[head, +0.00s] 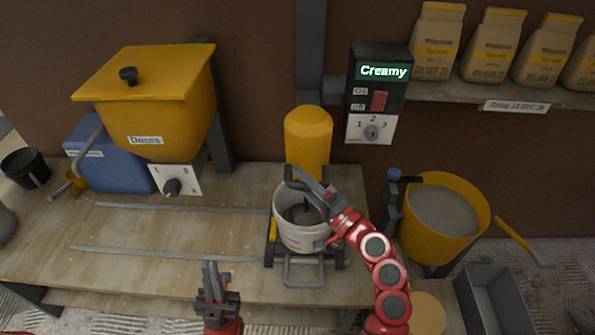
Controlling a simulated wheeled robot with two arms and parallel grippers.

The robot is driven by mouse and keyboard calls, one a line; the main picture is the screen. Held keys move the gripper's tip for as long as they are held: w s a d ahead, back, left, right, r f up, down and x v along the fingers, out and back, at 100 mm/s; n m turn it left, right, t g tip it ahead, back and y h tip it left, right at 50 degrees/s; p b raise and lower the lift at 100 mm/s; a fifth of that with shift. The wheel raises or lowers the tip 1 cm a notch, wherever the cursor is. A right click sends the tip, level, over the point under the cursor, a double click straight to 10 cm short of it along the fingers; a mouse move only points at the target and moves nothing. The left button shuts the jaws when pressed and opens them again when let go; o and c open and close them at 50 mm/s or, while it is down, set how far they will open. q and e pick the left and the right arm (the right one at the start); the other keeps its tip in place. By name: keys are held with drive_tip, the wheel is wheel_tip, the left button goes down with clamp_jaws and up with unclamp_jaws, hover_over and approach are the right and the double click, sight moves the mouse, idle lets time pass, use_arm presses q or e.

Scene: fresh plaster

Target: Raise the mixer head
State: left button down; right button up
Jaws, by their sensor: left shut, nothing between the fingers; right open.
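The mixer stands at the middle of the bench, with its yellow head (308,135) above a light bucket (300,232) in a dark cradle. Dark mixer parts show at and inside the bucket's mouth. My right gripper (305,180) is open at the bucket's far rim, just below the yellow head and near a dark bar there; I cannot tell whether it touches the bar. My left gripper (211,275) is shut and empty, pointing up near the bench's front edge, left of the bucket.
A control box (375,95) reads "Creamy". A yellow hopper (150,110) and blue container (105,160) stand left. Two rails (170,208) lie on the bench (130,232). A yellow tub (440,215) and grey trough (490,300) are right. Several bags (490,45) sit on a shelf.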

drive_tip(key=shift+x, duration=0.95)
drive_tip(key=shift+c, duration=0.4)
clamp_jaws()
drive_tip(key=shift+r, duration=0.2)
